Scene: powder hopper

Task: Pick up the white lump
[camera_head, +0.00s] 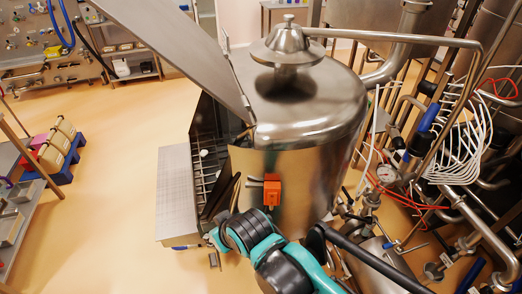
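A small white lump (204,153) shows on the barred grate inside the open hopper (207,150), left of the big steel vessel. A second pale spot lies lower on the bars, too small to identify. A teal and black arm of mine, which I take as the right one, comes in from the bottom and bends up toward the hopper's front. Its dark gripper (222,198) seems to point into the hopper, below the lump and apart from it. The fingertips are too dark and small to tell open from shut. My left gripper is not in view.
The raised steel lid (185,45) overhangs the hopper. The domed steel vessel (305,120), with an orange box (272,190) on it, stands close on the right. A perforated steel step (175,190) is at left.

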